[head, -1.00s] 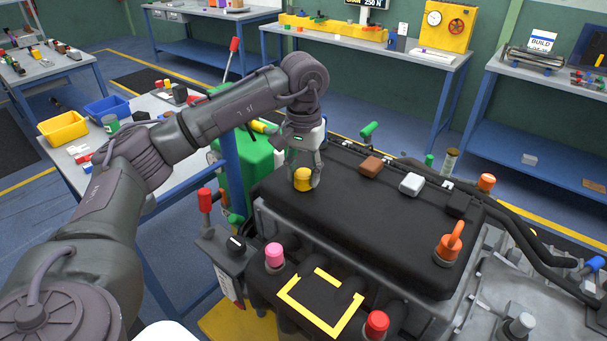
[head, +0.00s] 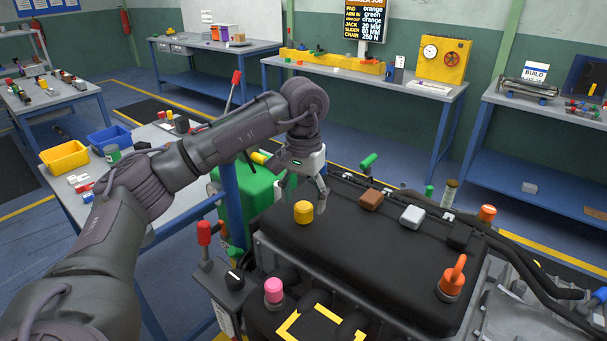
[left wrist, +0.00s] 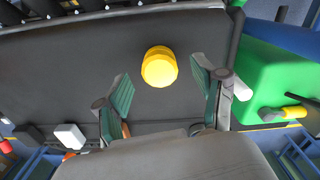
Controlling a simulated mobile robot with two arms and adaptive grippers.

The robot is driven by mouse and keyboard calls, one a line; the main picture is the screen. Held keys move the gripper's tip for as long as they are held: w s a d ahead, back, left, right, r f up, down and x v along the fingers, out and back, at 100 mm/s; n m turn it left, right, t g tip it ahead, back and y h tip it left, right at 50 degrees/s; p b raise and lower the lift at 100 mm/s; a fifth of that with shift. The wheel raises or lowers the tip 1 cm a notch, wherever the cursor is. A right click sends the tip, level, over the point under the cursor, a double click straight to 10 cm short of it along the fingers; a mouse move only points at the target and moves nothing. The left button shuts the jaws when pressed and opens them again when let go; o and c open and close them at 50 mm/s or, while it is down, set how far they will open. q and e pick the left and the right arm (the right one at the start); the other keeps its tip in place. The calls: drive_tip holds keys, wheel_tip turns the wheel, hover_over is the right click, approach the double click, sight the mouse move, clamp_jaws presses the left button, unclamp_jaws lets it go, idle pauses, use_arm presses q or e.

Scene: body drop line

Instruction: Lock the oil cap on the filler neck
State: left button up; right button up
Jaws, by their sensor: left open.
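A yellow cap (head: 303,212), which looks like the oil cap, sits upright on the black engine cover (head: 345,235) near its far left corner. The filler neck is not visible; the cap may hide it. My left gripper (head: 308,190) is open and empty, just behind and above the cap and apart from it. In the left wrist view the cap (left wrist: 159,67) shows beyond and between the two spread green-padded fingers (left wrist: 161,84), touching neither. My right gripper is not in view.
A brown block (head: 371,200) and a white block (head: 412,216) stand on the cover right of the cap. An orange handled plug (head: 453,280) stands near its right edge. A pink knob (head: 274,290) and a red-topped lever (head: 204,233) stand at the front left.

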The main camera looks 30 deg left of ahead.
sight(303, 206)
use_arm(q)
wheel_tip(303, 206, up, 10)
idle(0.3)
